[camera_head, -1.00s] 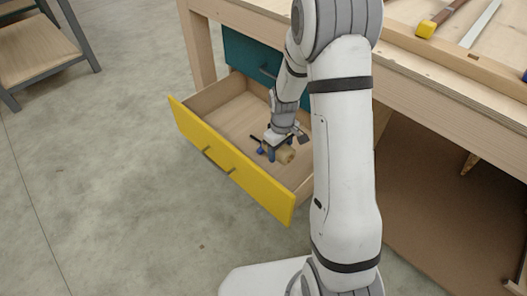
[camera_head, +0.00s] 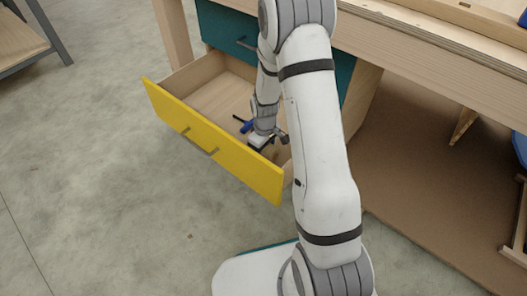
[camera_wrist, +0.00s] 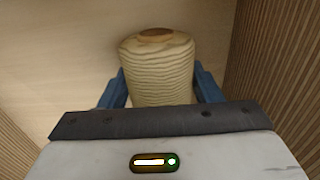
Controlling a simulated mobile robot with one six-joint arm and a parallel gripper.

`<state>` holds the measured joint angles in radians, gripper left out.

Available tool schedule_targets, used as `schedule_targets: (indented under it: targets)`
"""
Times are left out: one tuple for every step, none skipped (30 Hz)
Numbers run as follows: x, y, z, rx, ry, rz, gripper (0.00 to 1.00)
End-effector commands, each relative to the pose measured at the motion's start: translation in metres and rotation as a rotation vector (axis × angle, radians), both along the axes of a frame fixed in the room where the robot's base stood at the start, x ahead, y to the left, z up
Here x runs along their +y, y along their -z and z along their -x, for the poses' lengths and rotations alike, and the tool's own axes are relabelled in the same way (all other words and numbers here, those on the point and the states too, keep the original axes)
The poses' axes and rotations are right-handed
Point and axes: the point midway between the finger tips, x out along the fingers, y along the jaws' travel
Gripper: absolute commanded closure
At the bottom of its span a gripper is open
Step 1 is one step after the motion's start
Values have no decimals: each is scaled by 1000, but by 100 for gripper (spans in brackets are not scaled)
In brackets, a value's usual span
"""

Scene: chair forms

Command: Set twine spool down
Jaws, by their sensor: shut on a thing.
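My gripper (camera_wrist: 161,88) is shut on the twine spool (camera_wrist: 158,70), with a blue finger on either side of it. The spool is pale cream wound twine with a brown core at its end. In the head view my gripper (camera_head: 264,143) is low inside the open drawer (camera_head: 215,146), close behind its yellow front. The spool is hidden there by the drawer front and my gripper. In the wrist view pale wood lies close beyond the spool; I cannot tell whether they touch.
The drawer's left part is clear. Ribbed-looking wooden walls (camera_wrist: 275,65) rise at both sides in the wrist view. The workbench (camera_head: 430,50) overhangs on the right.

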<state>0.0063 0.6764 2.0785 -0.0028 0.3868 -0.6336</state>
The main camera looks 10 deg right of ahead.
Motion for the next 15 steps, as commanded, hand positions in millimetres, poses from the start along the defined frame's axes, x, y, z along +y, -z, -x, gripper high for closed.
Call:
schedule_targets:
  targets:
    - [0, -1, -1, -2, 0, 0, 68]
    - [0, -1, -1, -2, 0, 0, 68]
    - [0, -1, -1, -2, 0, 0, 68]
    - [0, -1, -1, -2, 1, 0, 68]
    - [0, -1, -1, -1, 1, 0, 68]
    - [0, -1, -1, -1, 1, 0, 68]
    - [0, 0, 0, -1, 1, 0, 68]
    - [0, 1, 0, -1, 1, 0, 68]
    - [0, 3, 0, -1, 1, 0, 68]
    - [0, 2, 0, -1, 1, 0, 40]
    - [0, 2, 0, -1, 1, 0, 38]
    - [0, 1, 0, -1, 1, 0, 35]
    - [0, 1, 0, -1, 1, 0, 32]
    - [0, 1, 0, -1, 1, 0, 30]
    - [-1, 1, 0, -1, 1, 0, 27]
